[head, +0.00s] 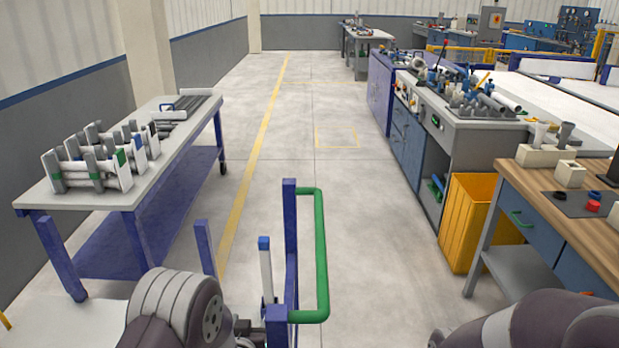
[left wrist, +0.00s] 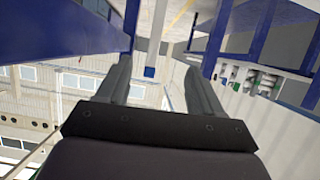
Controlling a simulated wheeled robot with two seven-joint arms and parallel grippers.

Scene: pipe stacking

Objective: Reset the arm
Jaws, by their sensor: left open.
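My left gripper (left wrist: 157,65) shows in the left wrist view with its two dark fingers apart and nothing held between them. The fingers point toward the top of that picture. In the head view my left arm is at the bottom left, and its fingers cannot be made out clearly. My right arm shows only in part at the bottom right corner, and its gripper is out of view.
A blue-framed cart with a green handle (head: 320,255) stands close in front. A left table (head: 185,140) carries white racks (head: 95,170) with grey pipes. On the right are a wooden-topped bench (head: 540,190) and a yellow bin (head: 470,222). The middle floor is clear.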

